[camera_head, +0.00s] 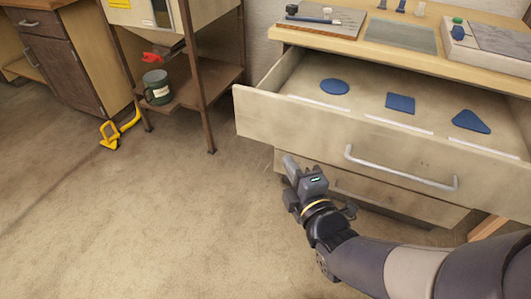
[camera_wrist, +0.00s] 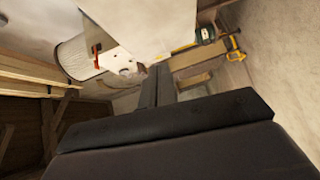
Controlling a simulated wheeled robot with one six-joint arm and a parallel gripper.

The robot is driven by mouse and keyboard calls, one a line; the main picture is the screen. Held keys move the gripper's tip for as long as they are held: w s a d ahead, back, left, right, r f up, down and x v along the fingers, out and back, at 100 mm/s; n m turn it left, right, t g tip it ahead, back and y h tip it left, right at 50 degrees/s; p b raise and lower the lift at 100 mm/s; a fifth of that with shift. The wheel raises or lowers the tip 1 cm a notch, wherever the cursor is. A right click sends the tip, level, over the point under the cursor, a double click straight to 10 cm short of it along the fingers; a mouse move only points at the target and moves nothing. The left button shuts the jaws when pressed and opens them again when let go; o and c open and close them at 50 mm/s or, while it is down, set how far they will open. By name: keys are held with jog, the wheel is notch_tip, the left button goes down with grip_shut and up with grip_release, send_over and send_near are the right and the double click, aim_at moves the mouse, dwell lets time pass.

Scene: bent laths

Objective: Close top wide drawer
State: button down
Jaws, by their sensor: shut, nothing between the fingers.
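The top wide drawer (camera_head: 290,118) is pulled far open in the head view. It has a pale front with a long silver bar handle (camera_head: 400,170). Inside lie a blue oval (camera_head: 334,86), a blue square (camera_head: 400,103) and a blue triangle (camera_head: 471,121). My gripper (camera_head: 288,162) is shut and empty, in front of and below the drawer front, left of the handle. Whether it touches the drawer is unclear. In the wrist view the shut fingers (camera_wrist: 155,85) point away from the camera.
A closed lower drawer (camera_head: 390,195) is beneath. The worktop (camera_head: 390,60) above holds trays and small items. To the left, a metal stand (camera_head: 190,90) holds a green mug-like can (camera_head: 157,87), and a yellow object (camera_head: 118,130) is near the floor.

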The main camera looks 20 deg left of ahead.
jog(key=s+a+f+n+b, duration=0.1)
jog(key=f, duration=0.1)
jog(key=b, duration=0.1)
send_near(266, 122)
jog(key=s+a+x, duration=0.1)
jog(key=x, duration=0.4)
jog(key=shift+w+d+f+y, duration=0.1)
jog(key=shift+w+y, duration=0.1)
jog(key=shift+w, duration=0.2)
jog(key=shift+w+d+y, duration=0.15)
jog(key=shift+w+y, duration=0.05)
jog(key=shift+w, duration=0.2)
jog(key=shift+w+b, duration=0.1)
jog(key=shift+b, duration=0.2)
